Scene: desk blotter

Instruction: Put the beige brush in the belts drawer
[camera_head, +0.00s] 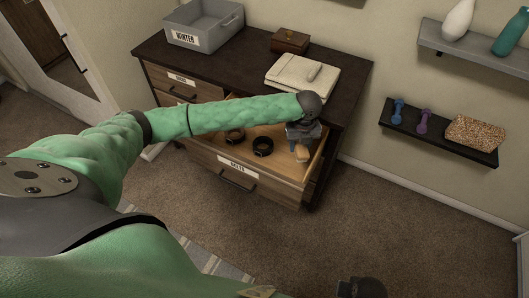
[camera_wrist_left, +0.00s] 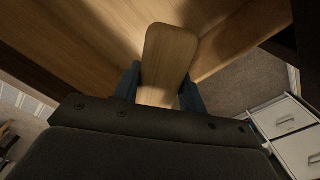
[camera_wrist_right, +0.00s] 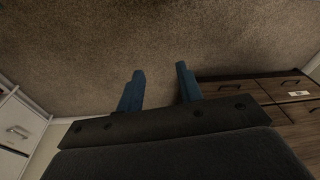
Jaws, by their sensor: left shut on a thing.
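The beige brush (camera_head: 302,153) is in my left gripper (camera_head: 301,143), over the right part of the open belts drawer (camera_head: 238,167). In the left wrist view the brush's flat wooden back (camera_wrist_left: 170,58) sits between the two blue fingers of the left gripper (camera_wrist_left: 159,85), with the drawer's wooden floor and walls beyond it. I cannot tell whether the brush touches the drawer floor. Two dark rolled belts (camera_head: 262,146) lie in the drawer to the left of the brush. My right gripper (camera_wrist_right: 159,87) is open and empty above the carpet.
The dresser top (camera_head: 242,75) holds a grey WINTER bin (camera_head: 204,25), a small wooden box (camera_head: 290,40) and a folded cream cloth (camera_head: 290,78) with an object on it. Wall shelves (camera_head: 435,130) hang at the right.

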